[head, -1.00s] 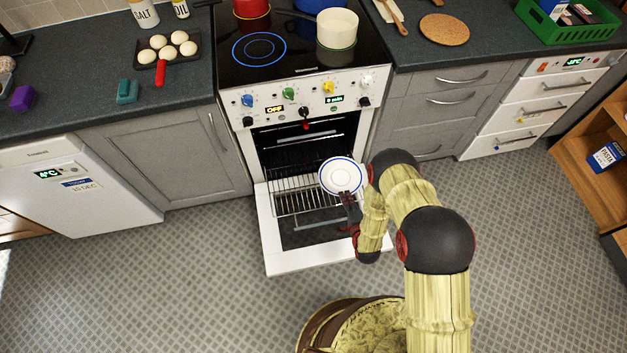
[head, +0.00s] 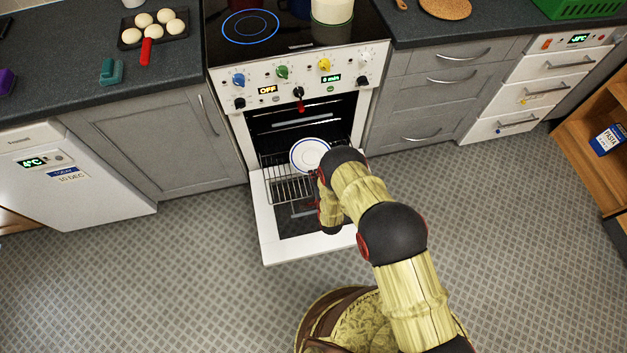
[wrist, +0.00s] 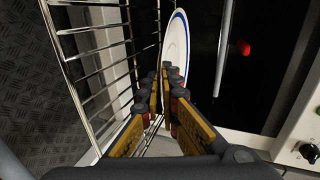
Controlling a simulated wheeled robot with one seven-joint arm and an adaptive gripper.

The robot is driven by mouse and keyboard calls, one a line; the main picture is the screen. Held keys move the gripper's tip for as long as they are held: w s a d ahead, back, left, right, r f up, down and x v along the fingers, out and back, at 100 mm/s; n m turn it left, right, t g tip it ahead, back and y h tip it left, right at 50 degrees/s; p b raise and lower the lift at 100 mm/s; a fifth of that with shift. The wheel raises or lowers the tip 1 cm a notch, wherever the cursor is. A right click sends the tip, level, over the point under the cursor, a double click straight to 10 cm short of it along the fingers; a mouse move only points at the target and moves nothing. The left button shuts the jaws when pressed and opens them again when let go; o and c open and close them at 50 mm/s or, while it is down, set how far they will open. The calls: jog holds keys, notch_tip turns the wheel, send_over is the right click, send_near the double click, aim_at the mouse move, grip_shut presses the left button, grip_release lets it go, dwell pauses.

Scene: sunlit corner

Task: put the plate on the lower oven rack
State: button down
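The white plate (head: 310,154) with a blue rim is at the oven mouth. In the head view it overlaps the pulled-out wire rack (head: 284,186); whether they touch I cannot tell. In the wrist view the plate (wrist: 178,48) is seen nearly edge-on, its near edge between the fingers of my gripper (wrist: 170,92). The fingers are closed on that edge. The rack bars (wrist: 92,62) run along the left of the plate there, with a gap showing. The oven (head: 300,75) is open.
The oven door (head: 266,236) is folded down below the rack. The dark oven cavity (head: 325,115) is behind the plate, with another rack higher inside. The control panel with knobs (head: 283,72) is above. Grey drawers (head: 430,100) stand right; the floor in front is clear.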

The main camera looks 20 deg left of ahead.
jog(key=shift+w+a+f+b, duration=0.15)
jog(key=shift+f+b, duration=0.35)
jog(key=shift+f, duration=0.4)
jog(key=shift+s+a+f+b, duration=0.15)
jog(key=shift+f+b, duration=0.35)
jog(key=shift+f, duration=0.4)
jog(key=shift+w, duration=0.1)
jog(key=shift+f, duration=0.2)
jog(key=c, duration=2.3)
grip_release()
jog(key=shift+r, duration=0.1)
jog(key=shift+s+d+r, duration=0.15)
jog(key=shift+s, duration=0.1)
jog(key=p+v, duration=0.4)
jog(key=v, duration=0.7)
jog(key=shift+s+d+r, duration=0.1)
jog(key=shift+s, duration=0.1)
